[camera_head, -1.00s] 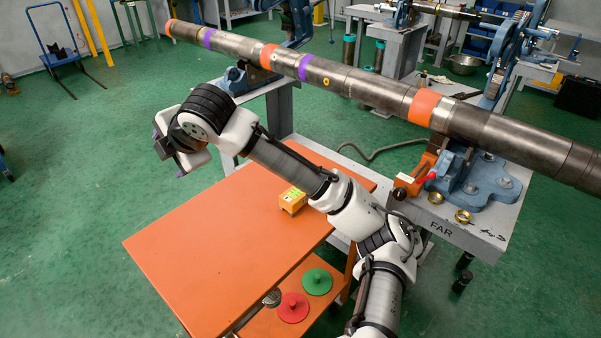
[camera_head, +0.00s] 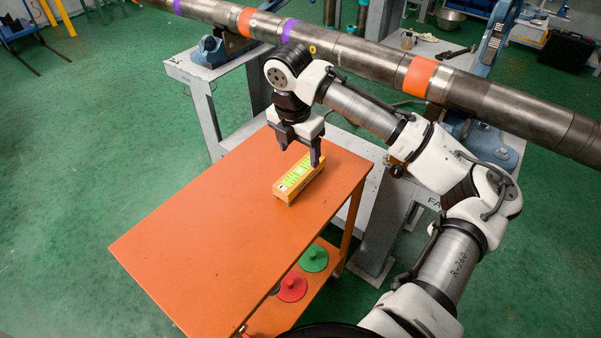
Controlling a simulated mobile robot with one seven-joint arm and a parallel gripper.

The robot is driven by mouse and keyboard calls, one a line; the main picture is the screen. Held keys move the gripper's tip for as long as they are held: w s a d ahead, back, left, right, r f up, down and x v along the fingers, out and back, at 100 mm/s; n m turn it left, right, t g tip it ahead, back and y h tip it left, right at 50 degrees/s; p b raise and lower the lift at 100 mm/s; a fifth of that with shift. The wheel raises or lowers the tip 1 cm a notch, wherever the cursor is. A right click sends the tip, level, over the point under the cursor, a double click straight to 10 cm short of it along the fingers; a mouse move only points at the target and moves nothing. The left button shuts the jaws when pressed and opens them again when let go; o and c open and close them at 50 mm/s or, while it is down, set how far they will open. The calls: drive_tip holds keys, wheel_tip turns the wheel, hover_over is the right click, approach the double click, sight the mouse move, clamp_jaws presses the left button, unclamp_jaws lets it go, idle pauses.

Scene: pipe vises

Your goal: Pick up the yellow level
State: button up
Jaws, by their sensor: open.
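The yellow level (camera_head: 297,181) is a small orange-yellow block with bright yellow-green vials on top. It lies on the orange table top, near its right edge. My gripper (camera_head: 299,158) points down above the level's far end, with its two dark fingers spread apart and nothing between them. The right finger overlaps the level's far end in the picture; I cannot tell whether they touch.
The orange table (camera_head: 205,230) is otherwise bare on top. A red disc (camera_head: 291,287) and a green disc (camera_head: 313,259) sit on its lower shelf. A long steel pipe (camera_head: 350,54) with coloured bands runs across behind my arm.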

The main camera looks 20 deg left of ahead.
sight(300, 171)
drive_tip(key=shift+w+d+f+p, duration=0.1)
drive_tip(key=shift+f+p, duration=0.1)
drive_tip(key=shift+f, duration=1.1)
drive_tip(key=shift+w+a+f+p, duration=0.1)
drive_tip(key=shift+f+p, duration=0.15)
drive_tip(key=shift+f, duration=1.1)
drive_tip(key=shift+w+d+f+p, duration=0.1)
drive_tip(key=shift+f+p, duration=0.1)
drive_tip(key=shift+f, duration=1.1)
drive_tip(key=c, duration=1.3)
drive_tip(key=shift+r, duration=0.1)
drive_tip(key=shift+c, duration=0.2)
